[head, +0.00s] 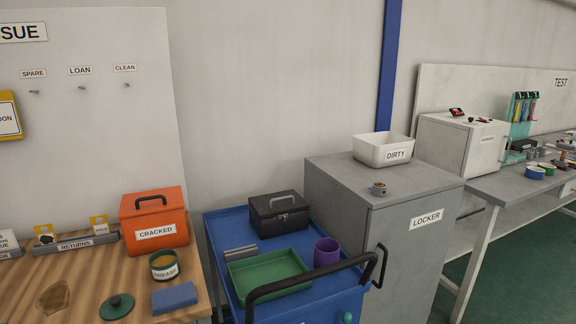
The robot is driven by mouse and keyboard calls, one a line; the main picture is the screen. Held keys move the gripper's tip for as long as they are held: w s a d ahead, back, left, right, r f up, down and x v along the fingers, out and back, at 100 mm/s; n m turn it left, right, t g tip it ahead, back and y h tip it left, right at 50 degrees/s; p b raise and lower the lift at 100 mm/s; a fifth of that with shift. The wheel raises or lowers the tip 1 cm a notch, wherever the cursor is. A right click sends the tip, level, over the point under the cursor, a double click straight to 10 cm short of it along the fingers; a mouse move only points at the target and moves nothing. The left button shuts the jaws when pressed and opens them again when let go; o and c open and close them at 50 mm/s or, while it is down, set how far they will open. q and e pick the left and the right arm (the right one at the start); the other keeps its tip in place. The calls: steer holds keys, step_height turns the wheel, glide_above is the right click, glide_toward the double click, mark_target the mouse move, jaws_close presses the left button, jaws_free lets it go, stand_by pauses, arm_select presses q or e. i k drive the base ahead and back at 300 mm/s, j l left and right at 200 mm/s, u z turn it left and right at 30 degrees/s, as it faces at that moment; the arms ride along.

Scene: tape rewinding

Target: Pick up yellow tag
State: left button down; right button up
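Two small yellow-and-white tags stand at the RETURNS holder (75,245) on the wooden bench at the left. One tag (44,230) is at the holder's left end, with a dark object in front of its lower part. The other tag (99,223) is near the holder's right end, beside the orange CRACKED box. Their print is too small to read fully. A larger yellow-framed sign (9,117) hangs on the board at the left edge, partly cut off. Neither of my grippers shows in the head view.
The orange CRACKED box (154,219), GREASE tin (164,265), green lid (117,306) and blue block (175,298) stand on the bench. A blue cart (220,225) with a green tray (268,274) is beside it. A grey locker (408,250) stands to the right.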

mark_target(49, 238)
steer(key=u, duration=1.5)
steer(key=i+j+z, duration=0.65)
steer(key=i+j, duration=0.3)
